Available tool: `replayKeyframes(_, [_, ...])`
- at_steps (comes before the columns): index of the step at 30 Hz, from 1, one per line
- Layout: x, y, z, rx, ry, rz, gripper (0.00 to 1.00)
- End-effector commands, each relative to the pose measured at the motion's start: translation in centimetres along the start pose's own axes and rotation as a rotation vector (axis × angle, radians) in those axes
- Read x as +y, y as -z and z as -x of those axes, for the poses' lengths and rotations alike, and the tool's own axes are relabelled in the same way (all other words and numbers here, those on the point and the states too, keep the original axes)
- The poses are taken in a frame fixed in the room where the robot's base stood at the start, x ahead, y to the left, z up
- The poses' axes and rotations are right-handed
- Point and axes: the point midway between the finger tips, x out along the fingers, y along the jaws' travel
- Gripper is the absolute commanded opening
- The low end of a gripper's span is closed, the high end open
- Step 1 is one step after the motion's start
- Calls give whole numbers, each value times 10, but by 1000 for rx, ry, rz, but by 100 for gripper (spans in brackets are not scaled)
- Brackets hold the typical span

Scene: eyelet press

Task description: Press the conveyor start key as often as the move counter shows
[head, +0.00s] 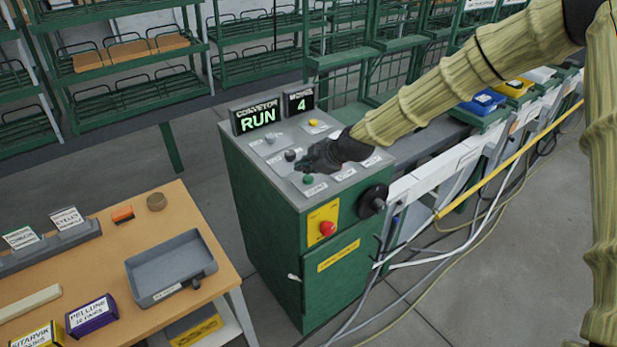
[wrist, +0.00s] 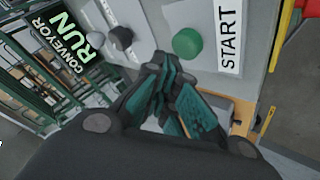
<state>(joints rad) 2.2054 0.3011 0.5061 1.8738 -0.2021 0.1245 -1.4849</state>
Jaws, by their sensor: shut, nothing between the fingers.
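The green start key (head: 308,179) is on the grey sloped top of the green control cabinet. In the wrist view the green key (wrist: 187,43) sits beside a label reading START (wrist: 229,40). The moves counter (head: 300,103) shows 4, and the conveyor display (head: 258,117) beside it reads RUN. My gripper (head: 312,160) is over the panel, close to the green key. In the wrist view my gripper (wrist: 165,62) has its fingers together, empty, with the tips just short of the key in the picture. Whether they touch the panel I cannot tell.
A dark knob (head: 290,155) and a yellow button (head: 313,122) are on the same panel. A red stop button (head: 328,228) and a black handwheel (head: 374,200) are on the cabinet's front and side. A wooden table with a grey tray (head: 170,265) stands at left.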

Motion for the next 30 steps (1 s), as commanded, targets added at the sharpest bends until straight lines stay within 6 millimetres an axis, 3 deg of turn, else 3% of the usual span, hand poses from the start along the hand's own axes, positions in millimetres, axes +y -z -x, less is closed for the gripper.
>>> replayKeyframes(30, [26,25,35,0,0,0,0])
